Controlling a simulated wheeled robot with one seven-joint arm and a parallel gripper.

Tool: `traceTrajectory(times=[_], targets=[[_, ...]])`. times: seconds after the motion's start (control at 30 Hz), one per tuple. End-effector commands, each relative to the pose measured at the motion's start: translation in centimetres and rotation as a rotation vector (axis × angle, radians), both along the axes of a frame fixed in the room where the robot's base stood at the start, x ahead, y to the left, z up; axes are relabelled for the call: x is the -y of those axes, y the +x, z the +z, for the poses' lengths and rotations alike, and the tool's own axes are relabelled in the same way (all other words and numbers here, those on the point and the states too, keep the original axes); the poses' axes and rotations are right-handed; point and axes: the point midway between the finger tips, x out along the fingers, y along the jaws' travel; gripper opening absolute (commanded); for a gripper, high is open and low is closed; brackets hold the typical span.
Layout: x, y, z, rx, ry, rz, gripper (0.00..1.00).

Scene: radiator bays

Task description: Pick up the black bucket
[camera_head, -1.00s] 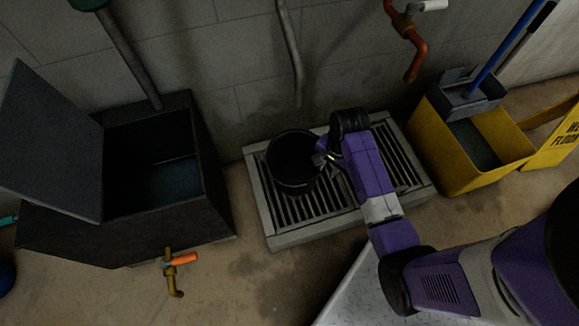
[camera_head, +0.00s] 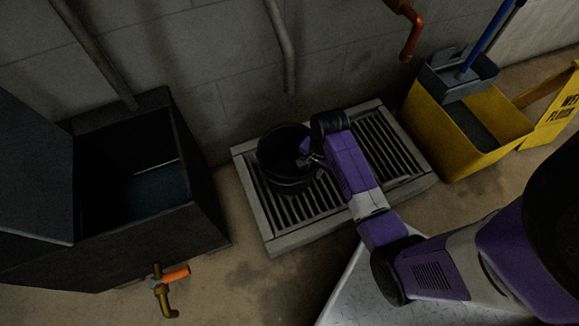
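The black bucket (camera_head: 279,168) stands on a grey slatted drain grate (camera_head: 283,241) in the head camera view, toward the grate's left side. My purple arm reaches in from the lower right. My gripper (camera_head: 306,160) is at the right side of the bucket's rim, overlapping it in the picture. The fingers are small and dark there, partly hidden by my wrist, so I cannot see whether they are open, shut or touching the rim.
An open dark bin (camera_head: 205,215) stands on the left. A brass tap with an orange handle (camera_head: 175,276) is in front of it. A yellow mop bucket (camera_head: 447,152) and yellow floor sign (camera_head: 561,115) stand on the right. Pipes run down the wall behind the grate.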

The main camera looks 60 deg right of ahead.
Motion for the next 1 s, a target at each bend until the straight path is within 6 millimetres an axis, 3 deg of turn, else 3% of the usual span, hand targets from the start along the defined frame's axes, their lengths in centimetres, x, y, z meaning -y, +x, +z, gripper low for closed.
traceTrajectory(times=[0.03,0.2,0.5,0.67,1.0], targets=[[0.0,0.0,-1.2,0.0,0.0,0.0,0.29],[0.0,0.1,-3.3,0.001,-0.001,0.0,0.29],[0.0,0.2,-3.5,0.0,-0.001,0.0,0.29],[0.0,0.2,-3.5,0.001,-0.001,0.0,0.0],[0.0,0.2,-3.5,0.0,0.0,0.0,0.0]])
